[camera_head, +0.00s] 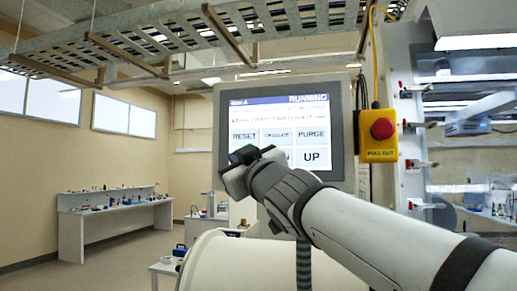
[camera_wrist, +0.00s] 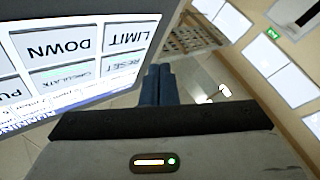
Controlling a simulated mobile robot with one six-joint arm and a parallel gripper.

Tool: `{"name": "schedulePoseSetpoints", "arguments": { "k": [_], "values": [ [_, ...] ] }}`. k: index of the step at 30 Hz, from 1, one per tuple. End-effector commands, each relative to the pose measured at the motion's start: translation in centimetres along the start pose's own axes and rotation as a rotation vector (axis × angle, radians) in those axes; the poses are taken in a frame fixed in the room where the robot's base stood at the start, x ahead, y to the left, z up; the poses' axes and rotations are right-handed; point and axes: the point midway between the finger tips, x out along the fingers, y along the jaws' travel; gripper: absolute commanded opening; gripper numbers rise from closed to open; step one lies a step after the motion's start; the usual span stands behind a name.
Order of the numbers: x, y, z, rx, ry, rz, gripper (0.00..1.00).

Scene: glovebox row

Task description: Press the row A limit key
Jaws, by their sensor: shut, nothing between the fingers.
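A touch panel (camera_head: 285,113) in a grey frame faces me, headed with small text that seems to end in "A" and "RUNNING". RESET (camera_head: 244,135), PURGE (camera_head: 311,134) and UP (camera_head: 311,156) show. My gripper (camera_head: 243,155) hides the panel's lower left. In the wrist view the panel appears upside down, with the LIMIT key (camera_wrist: 125,37) at its edge next to DOWN (camera_wrist: 60,48) and RESET (camera_wrist: 122,68). My shut, empty fingers (camera_wrist: 158,75) show beside the LIMIT key; I cannot tell if they touch the panel.
A yellow box with a red stop button (camera_head: 382,128) hangs right of the panel. A white rounded body (camera_head: 220,262) is below it. A bench with small items (camera_head: 110,210) stands far left, with open floor before it.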

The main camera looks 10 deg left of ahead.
Motion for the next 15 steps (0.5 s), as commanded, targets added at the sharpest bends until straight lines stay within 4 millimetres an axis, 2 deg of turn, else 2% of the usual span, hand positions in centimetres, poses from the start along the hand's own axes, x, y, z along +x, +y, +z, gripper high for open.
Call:
{"name": "schedulePoseSetpoints", "arguments": {
  "k": [6, 15],
  "values": [
    [1.7, 1.2, 1.0, 0.001, -0.001, 0.0, 0.0],
    [2.1, 1.5, 1.6, 0.001, 0.001, -0.001, 0.0]
  ]
}}
